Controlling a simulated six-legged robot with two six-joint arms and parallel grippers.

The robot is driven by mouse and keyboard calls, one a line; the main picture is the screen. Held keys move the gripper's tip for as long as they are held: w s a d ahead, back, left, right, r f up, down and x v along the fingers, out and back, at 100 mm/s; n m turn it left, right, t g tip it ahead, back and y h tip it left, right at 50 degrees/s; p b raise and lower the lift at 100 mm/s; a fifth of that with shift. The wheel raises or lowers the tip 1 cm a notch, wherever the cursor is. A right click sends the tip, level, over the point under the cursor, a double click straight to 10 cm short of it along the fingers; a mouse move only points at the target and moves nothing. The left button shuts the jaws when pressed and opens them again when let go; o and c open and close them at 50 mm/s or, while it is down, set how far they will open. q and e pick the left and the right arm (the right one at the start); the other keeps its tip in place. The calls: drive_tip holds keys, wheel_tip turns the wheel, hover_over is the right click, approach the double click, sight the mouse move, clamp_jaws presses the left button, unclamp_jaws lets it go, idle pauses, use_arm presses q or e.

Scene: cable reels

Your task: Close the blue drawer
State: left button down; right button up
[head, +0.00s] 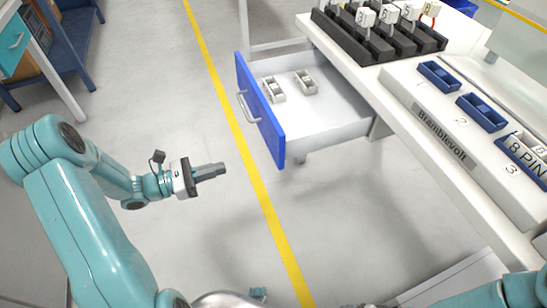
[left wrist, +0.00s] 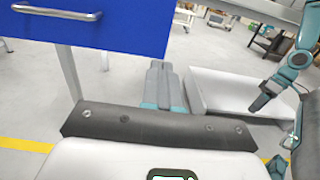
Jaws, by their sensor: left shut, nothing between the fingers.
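The blue drawer (head: 268,122) is pulled out of the white workbench, its grey-white inside showing. Its front has a silver handle (head: 247,107) and faces left. Two small white parts (head: 272,89) lie inside. In the left wrist view the blue front (left wrist: 130,30) fills the upper left, with the handle (left wrist: 58,13) on it. My left gripper (head: 222,169) is shut and empty, left of the drawer front and apart from it. Its fingers show in the left wrist view (left wrist: 163,85). My right arm's dark end (left wrist: 262,103) shows at the right there; its jaw state is unclear.
The workbench top (head: 395,80) carries a black rack (head: 375,42) with numbered pieces and a labelled board (head: 450,130) with blue connector holders. A yellow line (head: 232,115) runs along the open grey floor. A blue-framed shelf (head: 68,45) stands at the upper left.

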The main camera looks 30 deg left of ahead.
sight(356, 127)
use_arm(q)
drive_tip(key=x, duration=1.3)
drive_tip(key=shift+w+d+r, duration=0.1)
drive_tip(key=shift+w+d, duration=0.1)
drive_tip(key=shift+w, duration=0.15)
drive_tip(key=shift+w+b, duration=0.1)
drive_tip(key=shift+b, duration=0.2)
drive_tip(key=b+x, duration=0.5)
drive_tip(key=x, duration=2.2)
drive_tip(key=shift+w+d+b, duration=0.15)
drive_tip(key=shift+d+b, duration=0.05)
drive_tip(key=shift+b, duration=0.2)
drive_tip(key=shift+w+d, duration=0.15)
drive_tip(key=shift+w, duration=0.05)
drive_tip(key=shift+w+d+r, duration=0.1)
drive_tip(key=shift+d+r, duration=0.05)
drive_tip(key=shift+r, duration=0.1)
drive_tip(key=shift+r, duration=0.1)
